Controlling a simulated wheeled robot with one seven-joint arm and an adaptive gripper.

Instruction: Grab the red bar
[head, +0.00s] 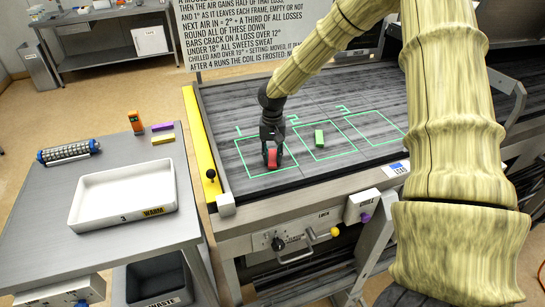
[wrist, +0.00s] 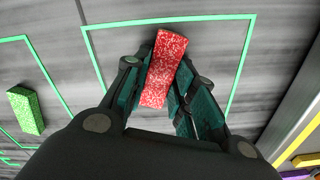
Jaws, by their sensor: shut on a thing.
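The red bar (head: 272,158) is in the green outlined square marked 1 on the grey board, in the head view. My gripper (head: 271,150) points down at it. In the wrist view the speckled red bar (wrist: 165,68) lies between the two fingers of my gripper (wrist: 163,90), which are shut on it. I cannot tell whether the bar touches the board or is just above it. The lower end of the bar is near the dark palm.
A green bar (head: 319,138) lies in square 2; square 3 (head: 376,126) is empty. A yellow rail (head: 198,140) with a black knob edges the board at left. A side table holds a white tray (head: 124,193), a roller (head: 68,152), and purple and yellow bars (head: 163,138).

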